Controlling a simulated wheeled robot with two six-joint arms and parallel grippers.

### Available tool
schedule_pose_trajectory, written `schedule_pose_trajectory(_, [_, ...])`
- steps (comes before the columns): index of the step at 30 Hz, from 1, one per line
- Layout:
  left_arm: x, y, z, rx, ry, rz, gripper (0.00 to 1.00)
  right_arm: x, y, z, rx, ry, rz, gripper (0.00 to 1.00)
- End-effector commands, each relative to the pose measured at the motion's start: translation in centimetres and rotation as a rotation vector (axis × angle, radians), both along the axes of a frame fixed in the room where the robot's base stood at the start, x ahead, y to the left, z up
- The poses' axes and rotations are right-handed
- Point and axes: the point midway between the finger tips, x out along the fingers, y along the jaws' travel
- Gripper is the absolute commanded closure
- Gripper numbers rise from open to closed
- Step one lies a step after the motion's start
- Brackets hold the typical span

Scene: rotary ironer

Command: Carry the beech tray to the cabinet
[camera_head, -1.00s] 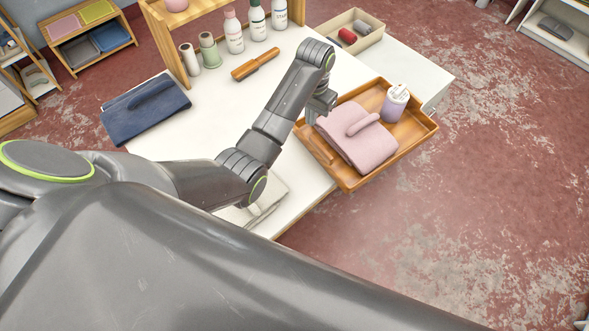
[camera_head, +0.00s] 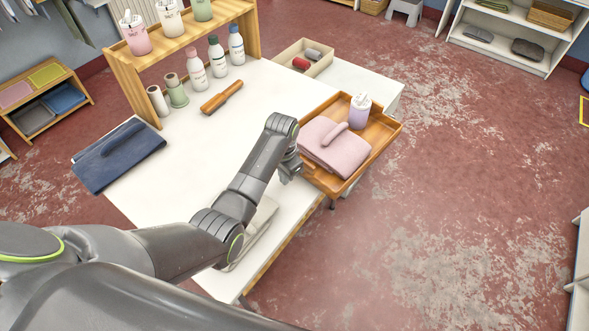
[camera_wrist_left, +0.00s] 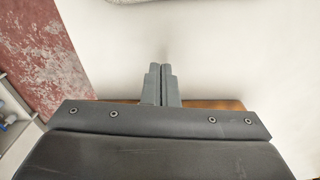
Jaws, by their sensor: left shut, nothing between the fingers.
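The beech tray (camera_head: 384,143) is an orange-brown, low-walled wooden tray at the right end of the white table in the head view, its near right part reaching past the table edge. On it lie a folded pink cloth (camera_head: 345,158) with a pink roll on top and a lilac bottle (camera_head: 359,112) with a white top. My left gripper (camera_head: 290,172) is at the tray's left side; contact is unclear. In the left wrist view its fingers (camera_wrist_left: 160,78) are together and empty, with a brown wooden strip behind them. My right gripper does not show.
The white table (camera_head: 205,150) holds a folded navy cloth (camera_head: 118,155), a wooden roller (camera_head: 221,98) and a wooden rack (camera_head: 125,75) with bottles. A beige box (camera_head: 322,58) lies behind the tray. White shelves (camera_head: 550,62) stand far right. The red floor between is clear.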

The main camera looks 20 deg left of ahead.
Motion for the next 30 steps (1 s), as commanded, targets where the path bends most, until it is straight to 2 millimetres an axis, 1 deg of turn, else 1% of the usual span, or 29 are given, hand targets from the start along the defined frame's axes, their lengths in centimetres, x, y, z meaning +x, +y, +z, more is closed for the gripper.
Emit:
schedule_pose_trajectory(1, [0.3, -0.2, -0.5, 0.0, 0.0, -0.001, 1.0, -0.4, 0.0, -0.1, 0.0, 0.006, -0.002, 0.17])
schedule_pose_trajectory(5, [1.6, -1.1, -0.3, -0.001, -0.001, -0.002, 1.0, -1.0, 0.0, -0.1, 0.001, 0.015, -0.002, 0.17])
schedule_pose_trajectory(12, [3.0, -2.0, -0.3, -0.001, 0.0, 0.0, 1.0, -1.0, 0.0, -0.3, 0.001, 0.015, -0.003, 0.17])
schedule_pose_trajectory(26, [3.4, -2.2, -0.3, -0.001, 0.001, 0.0, 1.0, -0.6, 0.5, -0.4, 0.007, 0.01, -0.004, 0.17])
schedule_pose_trajectory(30, [4.0, -2.5, -0.5, -0.001, -0.002, -0.001, 1.0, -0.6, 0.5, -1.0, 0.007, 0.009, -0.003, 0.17])
